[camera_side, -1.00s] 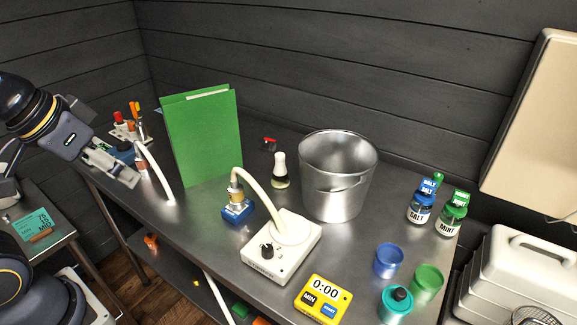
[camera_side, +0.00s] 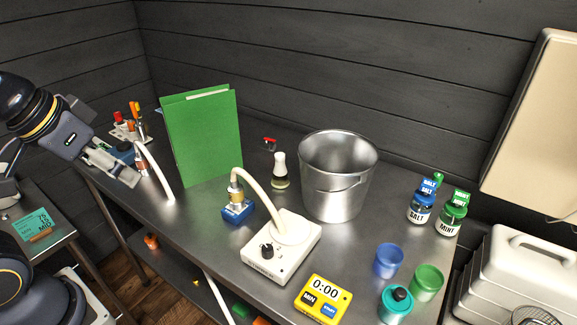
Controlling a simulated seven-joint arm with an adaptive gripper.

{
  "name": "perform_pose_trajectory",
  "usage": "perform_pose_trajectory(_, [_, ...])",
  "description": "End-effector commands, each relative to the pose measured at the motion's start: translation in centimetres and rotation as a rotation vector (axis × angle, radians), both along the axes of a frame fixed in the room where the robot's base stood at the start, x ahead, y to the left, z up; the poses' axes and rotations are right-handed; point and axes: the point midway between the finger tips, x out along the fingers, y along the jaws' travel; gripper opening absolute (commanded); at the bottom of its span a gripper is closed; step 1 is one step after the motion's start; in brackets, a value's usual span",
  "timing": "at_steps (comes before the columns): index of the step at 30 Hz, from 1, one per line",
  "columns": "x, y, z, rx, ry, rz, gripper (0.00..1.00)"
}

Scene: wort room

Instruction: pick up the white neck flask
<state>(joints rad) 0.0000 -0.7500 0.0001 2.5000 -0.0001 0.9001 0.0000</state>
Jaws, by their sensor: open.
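The white neck flask (camera_side: 280,171) stands upright on the steel bench, just left of the metal bucket. It has a white neck and a clear lower body with pale yellowish contents. My gripper (camera_side: 134,181) is at the bench's left end, far to the left of the flask, with the green folder between them. The gripper is open, and I see nothing held in it.
The green folder (camera_side: 203,135) stands upright. The metal bucket (camera_side: 336,175) is close beside the flask. A white device (camera_side: 281,248) with a curved hose, a blue-based fitting (camera_side: 238,210) and a yellow timer (camera_side: 323,299) stand in front. Jars (camera_side: 421,205) are at right.

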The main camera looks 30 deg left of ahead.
Motion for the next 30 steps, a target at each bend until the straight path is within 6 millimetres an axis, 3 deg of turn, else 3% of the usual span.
perform_pose_trajectory(12, [0.0, 0.0, 0.0, 0.014, -0.001, -0.026, 0.58])
perform_pose_trajectory(14, [0.6, -0.1, 1.1, 0.035, -0.029, -0.072, 0.58])
perform_pose_trajectory(17, [3.2, -0.7, 4.5, 0.085, -0.09, -0.163, 0.58])
perform_pose_trajectory(22, [10.4, -1.9, 8.6, 0.161, -0.11, -0.307, 0.58])
perform_pose_trajectory(26, [17.0, -2.7, 9.4, 0.186, -0.096, -0.402, 0.58])
perform_pose_trajectory(30, [24.6, -2.9, 7.4, 0.169, -0.062, -0.48, 0.58])
